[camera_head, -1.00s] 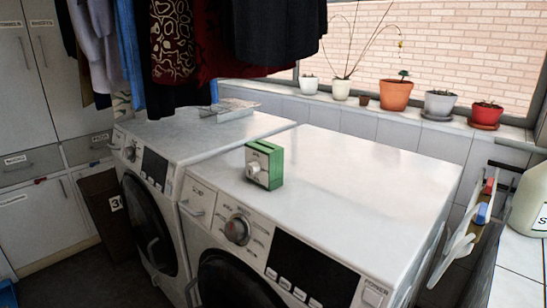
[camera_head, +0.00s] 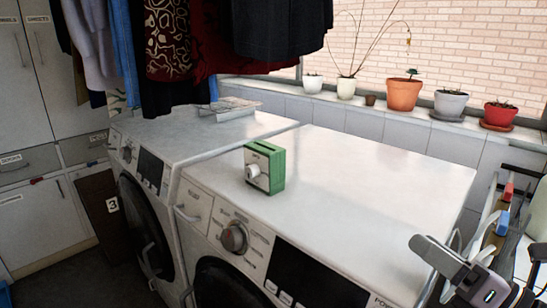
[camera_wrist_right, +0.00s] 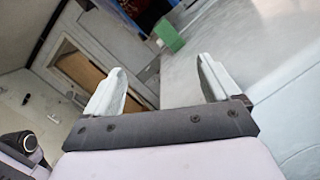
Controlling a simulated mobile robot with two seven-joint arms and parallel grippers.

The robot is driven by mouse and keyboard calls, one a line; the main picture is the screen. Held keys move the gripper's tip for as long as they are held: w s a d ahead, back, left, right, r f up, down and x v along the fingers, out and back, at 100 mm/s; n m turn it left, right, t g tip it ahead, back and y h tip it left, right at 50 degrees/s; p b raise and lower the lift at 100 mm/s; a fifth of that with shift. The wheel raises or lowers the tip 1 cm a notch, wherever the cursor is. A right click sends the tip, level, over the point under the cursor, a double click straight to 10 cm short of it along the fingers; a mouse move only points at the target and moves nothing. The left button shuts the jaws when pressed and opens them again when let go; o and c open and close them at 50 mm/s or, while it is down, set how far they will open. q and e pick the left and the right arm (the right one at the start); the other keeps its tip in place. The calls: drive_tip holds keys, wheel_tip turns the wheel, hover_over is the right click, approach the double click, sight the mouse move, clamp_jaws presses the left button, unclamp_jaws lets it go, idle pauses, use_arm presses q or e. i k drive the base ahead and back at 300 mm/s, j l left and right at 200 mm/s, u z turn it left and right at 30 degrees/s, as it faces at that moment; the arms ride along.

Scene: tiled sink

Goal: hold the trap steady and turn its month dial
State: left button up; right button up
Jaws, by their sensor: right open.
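The trap is a small green box (camera_head: 275,168) with a pale front that carries a white round dial (camera_head: 253,171). It stands upright on top of the nearer washing machine, close to its front edge. It also shows in the right wrist view (camera_wrist_right: 170,36), beyond the fingers and small. My right gripper (camera_head: 432,248) comes in at the lower right of the head view, well apart from the trap. In the right wrist view its two pale fingers (camera_wrist_right: 160,88) are spread with nothing between them. My left gripper is not in view.
The nearer washing machine's white top (camera_head: 370,190) is clear around the trap. A second machine (camera_head: 190,135) stands to its left. Clothes (camera_head: 200,40) hang above. Potted plants (camera_head: 404,93) line the sill behind. Handled items (camera_head: 500,210) stand in the gap at right.

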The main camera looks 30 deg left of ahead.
sight(252, 170)
drive_tip(key=i+j, duration=0.1)
drive_tip(key=j, duration=0.3)
drive_tip(key=i+j, duration=0.1)
drive_tip(key=j, duration=0.35)
drive_tip(key=i+j, duration=0.1)
drive_tip(key=j, duration=0.3)
drive_tip(key=i+j, duration=0.1)
drive_tip(key=j, duration=0.3)
